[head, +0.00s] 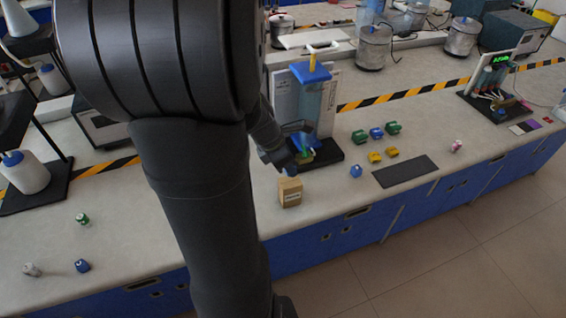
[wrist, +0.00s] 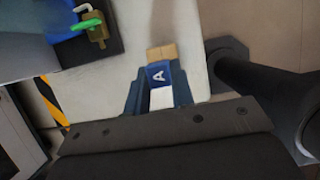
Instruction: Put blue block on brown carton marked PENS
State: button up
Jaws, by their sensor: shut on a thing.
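My gripper (wrist: 158,82) is shut on a blue block (wrist: 157,74) with a white letter A, seen between its blue fingers in the wrist view. The brown carton (wrist: 162,51) shows just past the block there. In the head view the carton (head: 290,192) stands upright near the counter's front edge, with a label too small to read surely. My gripper (head: 287,168) is right above or behind the carton's top in that view, partly hidden by my arm. I cannot tell whether the block touches the carton.
Behind the carton stands a clear-column apparatus on a black base (head: 322,153).

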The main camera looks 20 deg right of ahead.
jog(key=shift+f, duration=1.6)
jog(key=shift+f, duration=0.1)
jog(key=o, duration=0.9)
jog(key=shift+o, duration=0.2)
jog(key=v, duration=1.2)
jog(key=x, duration=1.1)
jog(key=shift+d+f, duration=0.1)
jog(key=shift+d, duration=0.15)
jog(key=shift+r, duration=0.65)
